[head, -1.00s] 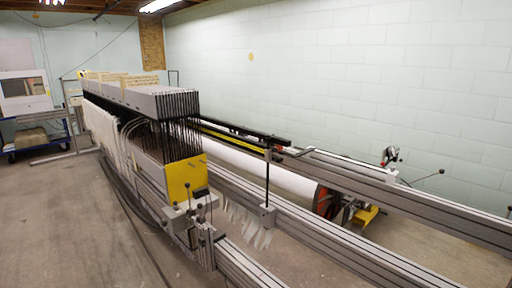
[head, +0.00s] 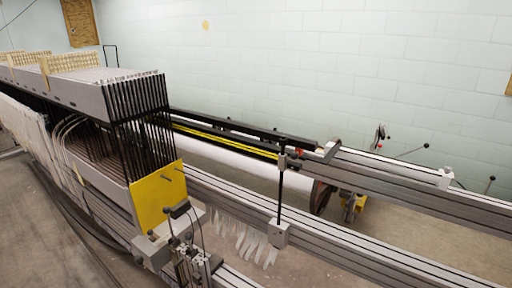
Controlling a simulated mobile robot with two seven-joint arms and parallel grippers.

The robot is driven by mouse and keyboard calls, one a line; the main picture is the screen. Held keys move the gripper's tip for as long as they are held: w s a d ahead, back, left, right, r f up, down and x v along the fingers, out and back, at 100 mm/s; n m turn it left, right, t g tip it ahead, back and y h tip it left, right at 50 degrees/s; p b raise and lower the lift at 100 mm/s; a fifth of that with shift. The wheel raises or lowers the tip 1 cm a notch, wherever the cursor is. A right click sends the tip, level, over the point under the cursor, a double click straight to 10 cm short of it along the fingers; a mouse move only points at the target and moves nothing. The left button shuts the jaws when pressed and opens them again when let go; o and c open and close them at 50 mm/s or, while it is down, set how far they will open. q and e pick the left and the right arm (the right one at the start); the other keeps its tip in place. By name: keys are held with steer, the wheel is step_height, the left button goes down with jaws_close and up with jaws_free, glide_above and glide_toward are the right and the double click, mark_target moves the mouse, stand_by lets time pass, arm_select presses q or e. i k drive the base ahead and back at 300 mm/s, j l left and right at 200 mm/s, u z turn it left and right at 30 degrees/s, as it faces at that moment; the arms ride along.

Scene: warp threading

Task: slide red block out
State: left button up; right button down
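Neither of my grippers is in the head view. No red block can be made out with certainty. A small reddish-orange part (head: 300,152) shows at the end of the black rail, too small to identify. A small red piece (head: 380,132) sits on a dark lever mount near the wall.
A long loom frame fills the left, with a rack of black heddle frames (head: 140,105) and a yellow end plate (head: 157,195). Metal beams (head: 420,200) run to the lower right. A white roll (head: 235,162) lies between the rails. Bare floor shows at lower left.

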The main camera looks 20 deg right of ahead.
mark_target(299, 151)
steer(key=i+j, duration=0.25)
steer(key=i, duration=0.15)
steer(key=i+j, duration=0.3)
steer(key=i+u, duration=0.05)
